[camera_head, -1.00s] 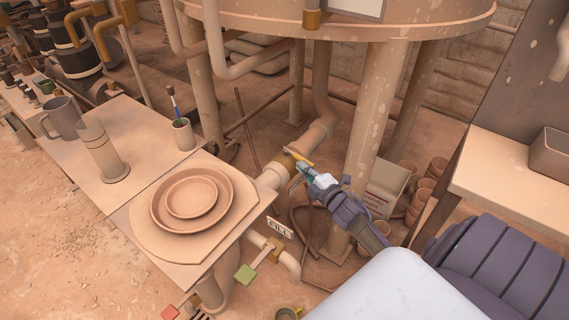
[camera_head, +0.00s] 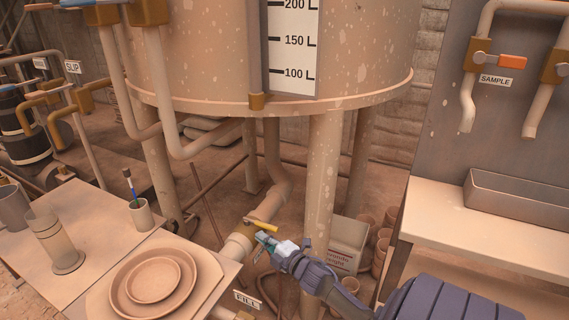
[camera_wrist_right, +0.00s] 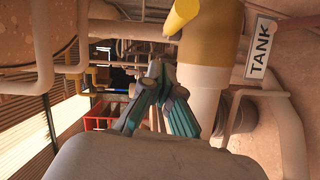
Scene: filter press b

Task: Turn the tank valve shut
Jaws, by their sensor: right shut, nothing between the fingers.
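The tank valve has a yellow handle (camera_head: 263,224) on the pipe under the big tank, left of a tank leg. In the right wrist view the yellow handle (camera_wrist_right: 181,15) is at the top edge, by the ochre valve body (camera_wrist_right: 212,38) and a TANK label (camera_wrist_right: 261,48). My right gripper (camera_head: 262,240) is just below the handle in the head view. In the wrist view its fingers (camera_wrist_right: 158,72) are together and hold nothing. A narrow gap seems to lie between fingers and handle; contact cannot be told. My left gripper is not in view.
A table with stacked plates (camera_head: 152,281) stands at the lower left, a FILL label (camera_head: 247,300) beside it. The tank (camera_head: 215,50) and its leg (camera_head: 321,170) rise behind my gripper. A box (camera_head: 345,238) and pots sit on the floor. A sink counter (camera_head: 480,215) is right.

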